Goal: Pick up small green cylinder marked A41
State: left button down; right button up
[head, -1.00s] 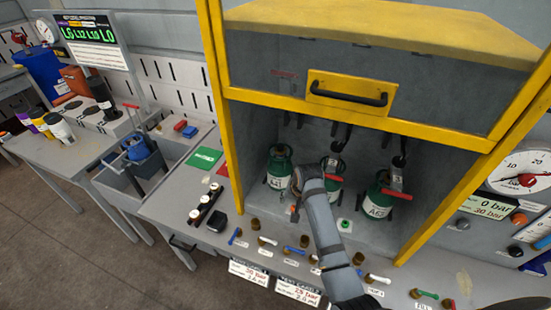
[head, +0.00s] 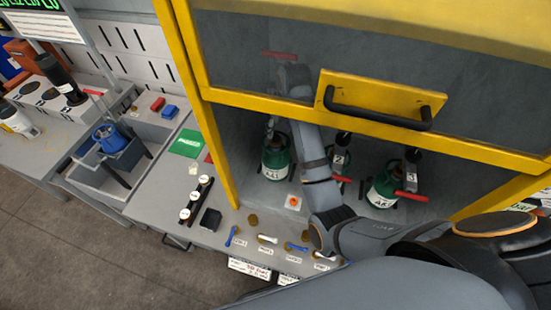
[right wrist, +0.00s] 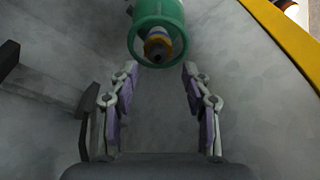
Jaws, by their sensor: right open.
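The small green cylinder marked A41 (head: 275,165) stands upright at the left inside the yellow-framed cabinet in the head view. Its label is small but reads like A41. In the right wrist view a green cylinder (right wrist: 142,30) with a brass valve lies just beyond the fingertips, centred slightly left. My right gripper (right wrist: 160,69) is open, with nothing between its fingers. In the head view my right arm reaches into the cabinet and its hand is above the left cylinder, partly behind the window pane. My left gripper is out of view.
Another green cylinder (head: 384,187) with a red handle stands at the right; my arm mostly hides a middle one. The yellow cabinet front (head: 385,100) with its handle hangs over the opening. Small fittings line the bench edge. A blue item (head: 110,138) sits in a grey bin at left.

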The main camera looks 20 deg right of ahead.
aim_at(277, 137)
jog(key=shift+x, duration=1.2)
jog(key=shift+w+d+f, duration=0.1)
jog(key=shift+w, duration=0.2)
jog(key=shift+w+f+p, duration=0.1)
jog(key=shift+f+p, duration=0.45)
jog(key=shift+p, duration=0.35)
jog(key=p+x, duration=0.1)
jog(key=x, duration=0.1)
jog(key=shift+w+f, duration=0.1)
jog(key=shift+f, duration=0.3)
jog(key=shift+w+f, duration=0.2)
jog(key=shift+f, duration=0.4)
grip_shut()
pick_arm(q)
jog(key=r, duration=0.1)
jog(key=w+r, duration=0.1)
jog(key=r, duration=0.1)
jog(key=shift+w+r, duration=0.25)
pick_arm(e)
jog(key=shift+w+r, duration=0.2)
jog(key=shift+r, duration=0.05)
